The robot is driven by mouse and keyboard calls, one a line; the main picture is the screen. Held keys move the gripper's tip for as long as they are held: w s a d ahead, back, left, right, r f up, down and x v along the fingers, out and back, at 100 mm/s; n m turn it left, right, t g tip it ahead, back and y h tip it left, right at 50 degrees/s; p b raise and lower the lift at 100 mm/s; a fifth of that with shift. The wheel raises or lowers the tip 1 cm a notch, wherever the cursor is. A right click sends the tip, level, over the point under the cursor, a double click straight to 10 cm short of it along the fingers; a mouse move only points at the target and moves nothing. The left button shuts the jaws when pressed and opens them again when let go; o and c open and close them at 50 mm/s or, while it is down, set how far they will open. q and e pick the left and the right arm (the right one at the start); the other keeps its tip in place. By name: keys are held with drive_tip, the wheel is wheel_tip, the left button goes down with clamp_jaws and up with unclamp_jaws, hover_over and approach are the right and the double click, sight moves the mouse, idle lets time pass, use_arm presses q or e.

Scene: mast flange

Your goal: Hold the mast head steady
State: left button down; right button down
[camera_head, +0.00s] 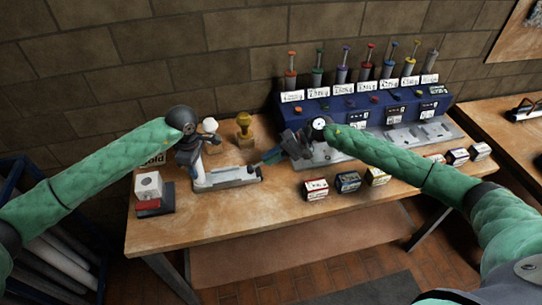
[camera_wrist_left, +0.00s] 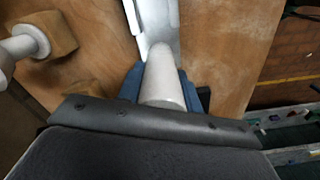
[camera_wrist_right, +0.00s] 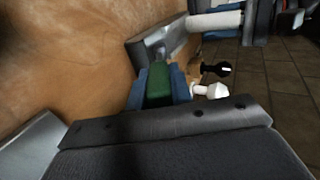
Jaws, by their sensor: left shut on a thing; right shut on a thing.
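A light grey post, seemingly the mast head (camera_head: 199,174), stands at the left end of a metal base (camera_head: 232,175) on the bench. My left gripper (camera_head: 195,160) is shut on it from above; the left wrist view shows the grey cylinder (camera_wrist_left: 165,78) between blue fingertips. My right gripper (camera_head: 281,152) is shut on a green piece (camera_head: 270,157), which looks like a tool handle. It shows between blue fingertips in the right wrist view (camera_wrist_right: 158,84), pointing toward the metal base (camera_wrist_right: 150,46). Whether the green piece touches the base is hidden.
A blue rack (camera_head: 330,112) with several coloured plungers is at the back. Small labelled boxes (camera_head: 348,181) line the front. A white cube (camera_head: 149,185) sits at left.

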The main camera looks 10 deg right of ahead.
drive_tip(key=shift+f, duration=0.1)
idle(0.3)
drive_tip(key=c, duration=1.2)
unclamp_jaws()
drive_tip(key=shift+c, duration=0.2)
drive_tip(key=v, duration=1.2)
drive_tip(key=shift+d, duration=0.1)
use_arm(q)
drive_tip(key=c, duration=0.9)
unclamp_jaws()
drive_tip(key=shift+o, duration=0.2)
use_arm(e)
drive_tip(key=shift+f, duration=0.1)
